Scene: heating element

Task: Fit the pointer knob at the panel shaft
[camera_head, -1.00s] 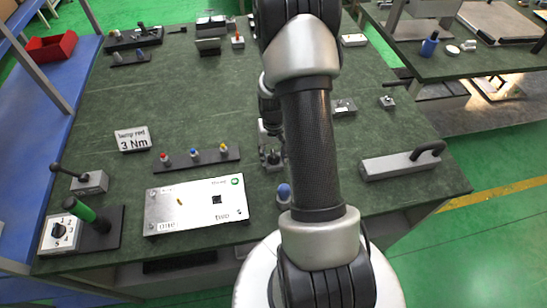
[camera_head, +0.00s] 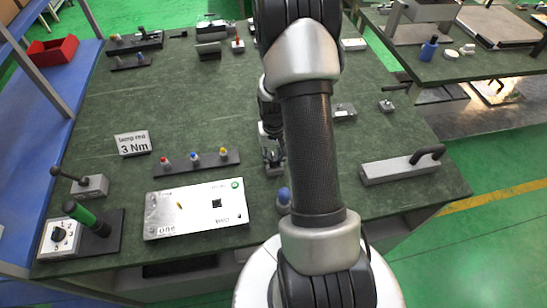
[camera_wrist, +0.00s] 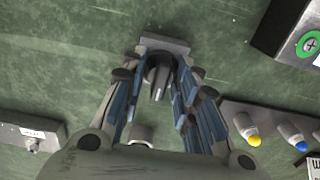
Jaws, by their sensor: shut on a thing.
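My gripper (camera_wrist: 158,85) is shut on a dark grey pointer knob (camera_wrist: 158,76), seen between the fingertips in the wrist view. A small grey block (camera_wrist: 165,42) shows right at the knob; I cannot tell whether the knob rests on it. In the head view my gripper (camera_head: 273,160) is low over the table, right of the white panel, partly hidden by my arm. The panel (camera_head: 165,222) lies on the table with a small brass-coloured shaft (camera_head: 180,205) and a black square (camera_head: 217,203). The panel's edge with a green round mark shows in the wrist view (camera_wrist: 285,28).
A dark rail (camera_head: 178,163) with red, blue and yellow-topped pieces lies behind the panel. A blue-topped piece (camera_head: 284,196) stands close to the panel's right. A "3 Nm" sign (camera_head: 133,143), a green-handled tool (camera_head: 86,218) and a grey handled block (camera_head: 400,168) stand around.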

